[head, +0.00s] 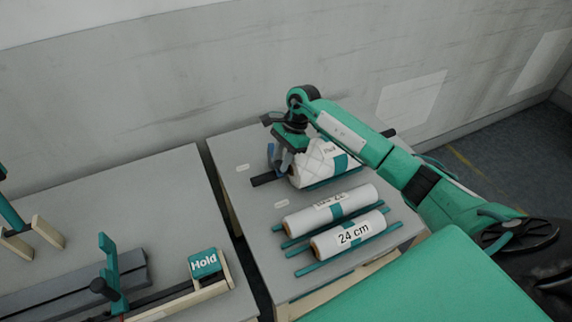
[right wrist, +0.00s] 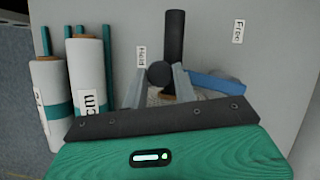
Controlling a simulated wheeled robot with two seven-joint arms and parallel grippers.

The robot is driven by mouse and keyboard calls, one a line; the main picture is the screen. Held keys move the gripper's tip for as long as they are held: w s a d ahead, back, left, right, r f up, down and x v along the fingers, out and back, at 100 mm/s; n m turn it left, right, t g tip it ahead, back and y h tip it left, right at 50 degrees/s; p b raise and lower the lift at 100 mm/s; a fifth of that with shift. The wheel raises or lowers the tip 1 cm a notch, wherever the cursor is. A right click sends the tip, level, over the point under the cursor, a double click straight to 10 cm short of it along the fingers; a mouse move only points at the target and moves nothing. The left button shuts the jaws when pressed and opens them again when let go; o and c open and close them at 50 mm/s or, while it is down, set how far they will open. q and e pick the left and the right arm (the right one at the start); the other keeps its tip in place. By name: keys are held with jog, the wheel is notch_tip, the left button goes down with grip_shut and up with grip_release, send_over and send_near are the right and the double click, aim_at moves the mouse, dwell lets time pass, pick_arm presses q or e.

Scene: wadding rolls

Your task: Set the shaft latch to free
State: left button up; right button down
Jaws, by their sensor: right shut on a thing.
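A black shaft (head: 268,180) sticks out of a big white roll (head: 317,164) with a teal band on the right table. It also shows upright in the right wrist view (right wrist: 175,35). The Hold label (right wrist: 140,56) is left of the shaft and the Free label (right wrist: 238,32) right of it. My right gripper (head: 277,160) is at the shaft end of this roll. In the wrist view its grey fingers (right wrist: 159,84) are shut on a round black knob (right wrist: 158,73), slightly left of the shaft. A blue bar (right wrist: 217,85) lies to the right. The latch below is mostly hidden. My left gripper is not in view.
The left table (head: 120,190) carries a teal Hold block (head: 204,263) and a grey rail device. A wall stands behind.

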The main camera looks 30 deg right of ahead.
jog(key=a+m+b, duration=0.1)
jog(key=w+a+m+t+b, duration=0.1)
jog(key=a+m+b, duration=0.1)
jog(key=shift+f, duration=0.2)
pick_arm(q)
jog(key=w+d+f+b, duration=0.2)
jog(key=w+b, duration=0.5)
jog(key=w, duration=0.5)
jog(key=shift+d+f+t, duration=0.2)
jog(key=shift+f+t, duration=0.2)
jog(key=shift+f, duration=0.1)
pick_arm(e)
jog(key=w+a+m+t+h, duration=0.3)
jog(key=w+a+m, duration=0.3)
jog(key=w+m, duration=0.4)
jog(key=m+t, duration=0.1)
jog(key=m, duration=0.2)
jog(key=shift+r, duration=0.25)
jog(key=c, duration=1.1)
grip_release()
